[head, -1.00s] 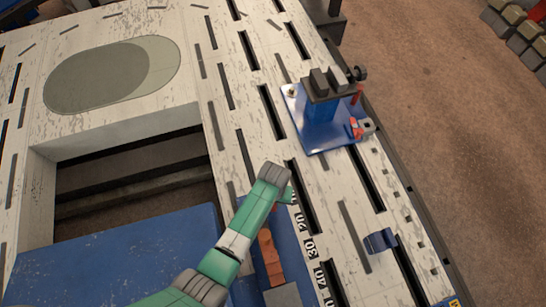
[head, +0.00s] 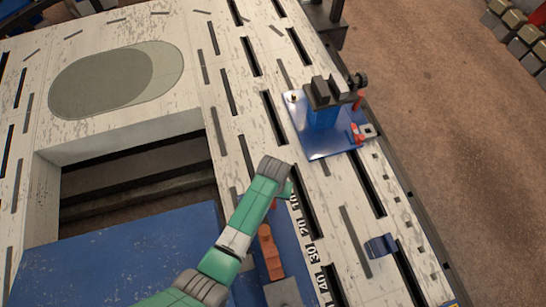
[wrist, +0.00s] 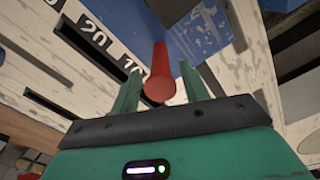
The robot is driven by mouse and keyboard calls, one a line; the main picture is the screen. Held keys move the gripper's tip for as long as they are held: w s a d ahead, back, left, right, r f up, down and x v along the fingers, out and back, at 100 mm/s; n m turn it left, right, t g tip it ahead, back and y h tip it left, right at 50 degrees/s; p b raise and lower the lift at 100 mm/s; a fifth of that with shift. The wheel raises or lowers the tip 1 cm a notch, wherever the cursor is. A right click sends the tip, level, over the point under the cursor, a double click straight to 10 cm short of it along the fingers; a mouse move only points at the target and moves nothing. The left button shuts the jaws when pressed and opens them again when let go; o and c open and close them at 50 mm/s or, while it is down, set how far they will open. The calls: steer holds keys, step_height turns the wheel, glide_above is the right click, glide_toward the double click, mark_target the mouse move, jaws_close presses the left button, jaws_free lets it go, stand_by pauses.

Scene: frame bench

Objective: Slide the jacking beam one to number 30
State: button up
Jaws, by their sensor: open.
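The jacking beam (head: 130,245) is a broad worn blue deck lying across the opening of the pale bench. Its right end carries a narrow blue strip with an orange-red part (head: 271,255) on it. In the wrist view, a red round handle (wrist: 160,82) stands between the two green fingers of my open gripper (wrist: 160,92); contact cannot be told. In the head view my gripper (head: 284,190) is over the beam's far right corner and hides most of the handle. The number 30 (head: 312,252) is on a black-and-white scale beside the strip, which also shows 10, 20 and 40.
A blue clamp tower (head: 323,125) with a black top stands on the bench's right side, beyond my gripper. A small blue bracket (head: 381,245) sits at the right. The slotted pale bench (head: 225,130) has an opening beyond the beam.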

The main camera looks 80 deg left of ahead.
step_height(320, 180, up, 4)
steer(key=shift+r+p, duration=0.1)
steer(key=shift+p, duration=0.55)
steer(key=shift+a, duration=0.1)
